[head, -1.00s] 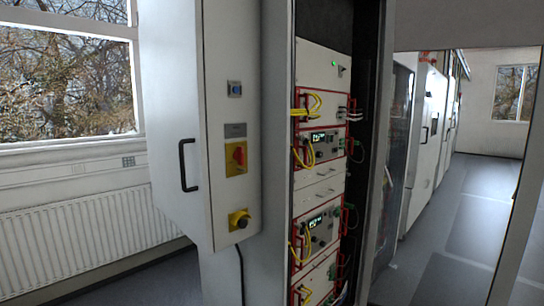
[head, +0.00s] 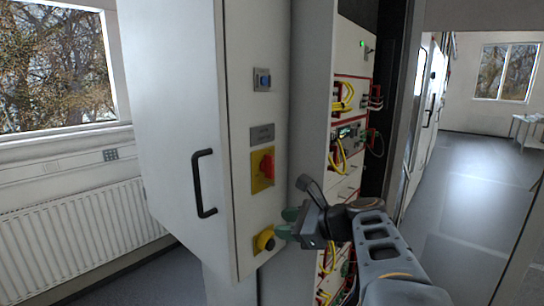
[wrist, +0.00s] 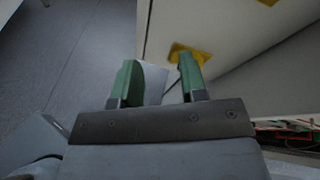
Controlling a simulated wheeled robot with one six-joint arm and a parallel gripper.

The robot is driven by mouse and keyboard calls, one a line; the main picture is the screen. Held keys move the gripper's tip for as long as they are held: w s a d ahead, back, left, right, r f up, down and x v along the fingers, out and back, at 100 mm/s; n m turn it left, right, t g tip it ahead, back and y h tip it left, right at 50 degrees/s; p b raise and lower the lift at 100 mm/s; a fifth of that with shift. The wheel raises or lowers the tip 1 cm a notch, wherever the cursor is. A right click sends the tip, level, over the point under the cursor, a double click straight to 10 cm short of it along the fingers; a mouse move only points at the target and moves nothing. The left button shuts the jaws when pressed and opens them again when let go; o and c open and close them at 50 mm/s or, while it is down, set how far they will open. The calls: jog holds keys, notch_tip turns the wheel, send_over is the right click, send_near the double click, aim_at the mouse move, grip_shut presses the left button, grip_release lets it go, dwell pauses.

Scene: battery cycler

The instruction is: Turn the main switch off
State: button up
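The main switch (head: 265,167) is a red rotary handle on a yellow plate, on the narrow face of the white cabinet. Its handle looks roughly upright.
A blue button (head: 263,79) and a grey label plate (head: 262,134) are above the switch. A black door handle (head: 202,184) sticks out at the left. An open rack with yellow cables (head: 342,98) stands at the right. Floor at the right (head: 470,200) is clear.

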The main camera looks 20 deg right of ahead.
aim_at(273, 166)
jog(key=d+r+m+t+p, duration=0.1)
jog(key=d+r+m+t, duration=0.5)
jog(key=r, duration=0.4)
jog(key=shift+g, duration=0.5)
jog(key=p+x, duration=0.1)
jog(key=x, duration=0.2)
jog(key=d+p+x, duration=0.1)
jog(key=x, duration=0.3)
jog(key=p+x, duration=0.1)
jog(key=x, duration=0.3)
jog(key=shift+w+d+f+p, duration=0.2)
jog(key=shift+w+p, duration=0.1)
jog(key=shift+w, duration=0.3)
jog(key=shift+w+a, duration=0.35)
jog(key=shift+w, duration=0.25)
jog(key=shift+f, duration=0.1)
jog(key=shift+c, duration=0.3)
grip_shut()
